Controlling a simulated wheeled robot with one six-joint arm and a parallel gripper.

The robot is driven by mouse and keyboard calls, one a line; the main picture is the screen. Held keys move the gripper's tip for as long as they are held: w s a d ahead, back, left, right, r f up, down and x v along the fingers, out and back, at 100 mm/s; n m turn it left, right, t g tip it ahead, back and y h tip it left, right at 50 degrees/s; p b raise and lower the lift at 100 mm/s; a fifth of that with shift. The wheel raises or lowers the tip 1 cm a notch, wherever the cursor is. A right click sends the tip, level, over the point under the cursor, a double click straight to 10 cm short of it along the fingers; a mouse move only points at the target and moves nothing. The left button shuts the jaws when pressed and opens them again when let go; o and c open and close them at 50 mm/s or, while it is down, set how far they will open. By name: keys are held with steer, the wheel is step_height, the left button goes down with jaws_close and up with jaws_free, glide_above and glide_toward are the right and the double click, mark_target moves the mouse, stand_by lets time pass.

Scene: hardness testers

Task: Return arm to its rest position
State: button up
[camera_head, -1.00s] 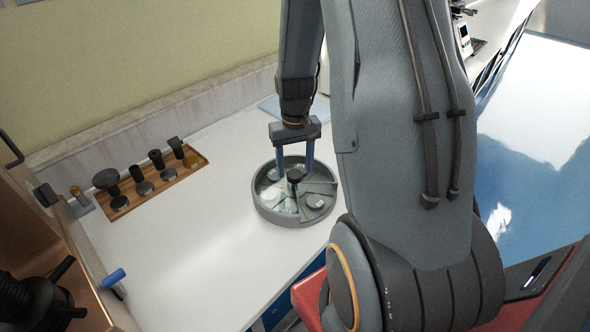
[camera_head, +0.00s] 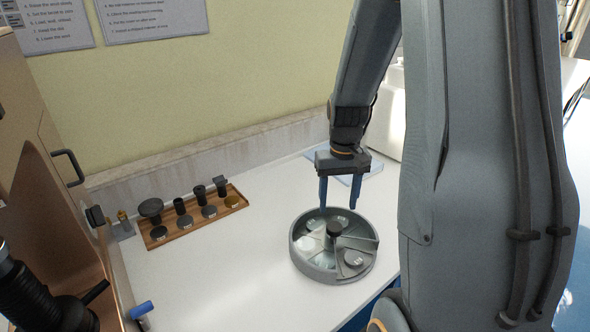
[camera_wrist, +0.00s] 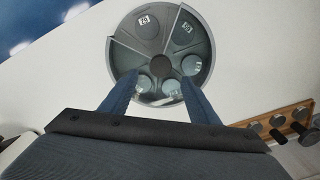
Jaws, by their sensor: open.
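My gripper (camera_head: 340,192) points down with its two blue fingers apart and nothing between them. It hangs above the back part of a round grey divided tray (camera_head: 296,253) on the white bench. The tray has a dark central knob (camera_head: 334,229) and several compartments holding round discs, one of them a grey disc (camera_head: 353,258) at the front right. In the wrist view my gripper (camera_wrist: 157,88) is open over the edge of the tray (camera_wrist: 203,77), with discs showing in its compartments. The fingers appear clear of the knob.
A wooden rack (camera_head: 158,241) with several dark fittings and discs stands left along the wall. A blue-capped object (camera_head: 142,309) lies at the bench's front left. A brown machine with a handle (camera_head: 68,167) is at far left. A blue mat (camera_head: 352,178) lies behind. The bench middle is clear.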

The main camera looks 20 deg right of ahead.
steer(key=s+a+r+n, duration=0.1)
steer(key=s+a, duration=0.3)
steer(key=a, duration=0.4)
steer(key=s+a+r+n+t+b, duration=0.1)
steer(key=s+a+r+n, duration=0.1)
steer(key=s+a, duration=0.3)
steer(key=a, duration=0.2)
steer(key=shift+s+a, duration=0.25)
steer(key=shift+a, duration=0.15)
steer(key=shift+w, duration=0.15)
